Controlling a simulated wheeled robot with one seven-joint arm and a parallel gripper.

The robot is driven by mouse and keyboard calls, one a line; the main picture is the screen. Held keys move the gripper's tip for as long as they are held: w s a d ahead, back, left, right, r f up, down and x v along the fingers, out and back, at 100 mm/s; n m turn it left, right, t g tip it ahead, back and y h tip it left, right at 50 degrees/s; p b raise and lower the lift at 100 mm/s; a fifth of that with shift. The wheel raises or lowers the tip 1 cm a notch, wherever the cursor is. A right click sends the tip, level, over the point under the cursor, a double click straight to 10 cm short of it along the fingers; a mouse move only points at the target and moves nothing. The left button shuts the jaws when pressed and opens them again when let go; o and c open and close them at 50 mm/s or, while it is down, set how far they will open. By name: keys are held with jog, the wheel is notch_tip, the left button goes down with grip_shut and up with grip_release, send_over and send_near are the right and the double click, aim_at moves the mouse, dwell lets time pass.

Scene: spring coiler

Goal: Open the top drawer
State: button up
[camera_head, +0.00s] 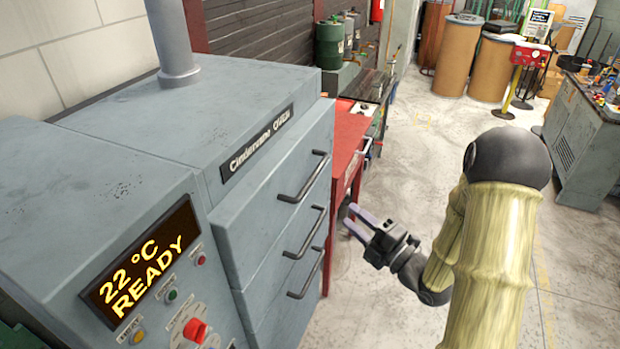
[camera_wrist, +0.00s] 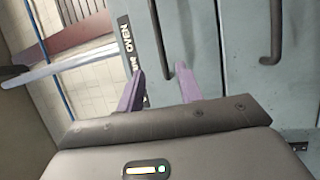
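The grey oven cabinet (camera_head: 150,110) stands at left in the head view, with three stacked drawers on its front. The top drawer (camera_head: 275,180) looks shut, flush with the others. Its dark bar handle (camera_head: 305,182) is below the name plate. In the wrist view that handle (camera_wrist: 158,35) appears beside the plate (camera_wrist: 127,45), and its lower end shows between my finger lines. My gripper (camera_head: 348,215) is in front of the cabinet, to the right of the handles, pointing toward it. Its two purple fingers (camera_wrist: 159,72) are apart and empty. No contact with the handle is visible.
The middle handle (camera_head: 305,232) and bottom handle (camera_head: 307,273) lie below. A red workbench (camera_head: 347,140) stands just beyond the cabinet. A control panel with a display (camera_head: 140,262) is at the near side. The floor (camera_head: 420,165) in front of the drawers looks clear.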

aim_at(309, 181)
jog(key=p+x, duration=0.6)
jog(key=x, duration=0.9)
jog(key=shift+p, duration=0.35)
grip_shut()
